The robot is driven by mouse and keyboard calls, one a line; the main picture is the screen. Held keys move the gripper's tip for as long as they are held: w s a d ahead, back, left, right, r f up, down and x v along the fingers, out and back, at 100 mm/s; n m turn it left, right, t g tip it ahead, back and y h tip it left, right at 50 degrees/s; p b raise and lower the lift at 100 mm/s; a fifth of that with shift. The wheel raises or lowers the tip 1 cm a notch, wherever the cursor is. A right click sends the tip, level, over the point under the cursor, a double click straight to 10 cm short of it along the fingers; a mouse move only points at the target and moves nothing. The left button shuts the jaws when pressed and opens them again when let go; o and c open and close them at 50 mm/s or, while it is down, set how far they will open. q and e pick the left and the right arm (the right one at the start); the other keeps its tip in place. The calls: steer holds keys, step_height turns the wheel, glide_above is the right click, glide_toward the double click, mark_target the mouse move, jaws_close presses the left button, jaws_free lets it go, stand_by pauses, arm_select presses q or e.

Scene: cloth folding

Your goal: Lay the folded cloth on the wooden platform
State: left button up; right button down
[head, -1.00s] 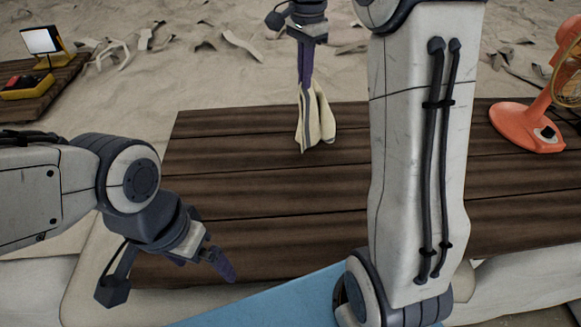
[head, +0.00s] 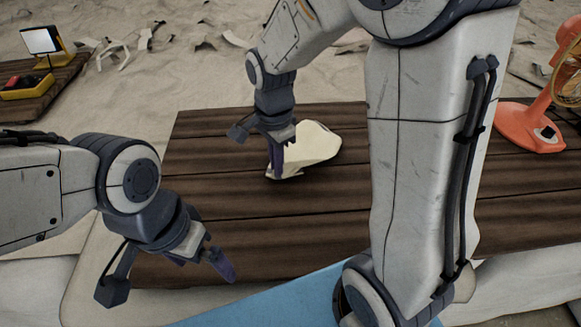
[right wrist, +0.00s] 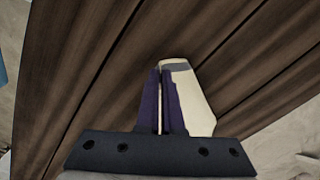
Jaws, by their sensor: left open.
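The cream cloth (head: 312,148) with a dark stripe lies bunched on the wooden platform (head: 225,195), near its middle. The cloth also shows in the right wrist view (right wrist: 195,100), at and to the right of the fingers. My right gripper (head: 277,170) points down at the cloth's left end, its fingers close together with the cloth at them. In the right wrist view the fingers (right wrist: 163,105) look shut, with cloth at their tips. My left gripper (head: 222,265) is open and empty over the platform's front left edge.
An orange fan (head: 535,125) stands at the platform's right end. A blue surface (head: 270,300) lies in front. A lamp (head: 42,42) and a yellow and red item (head: 25,88) sit on another wooden surface at the far left. The platform's left part is clear.

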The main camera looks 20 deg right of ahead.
steer(key=s+a+f, duration=0.4)
steer(key=f, duration=0.1)
steer(key=c, duration=0.6)
jaws_free()
steer(key=shift+r, duration=0.2)
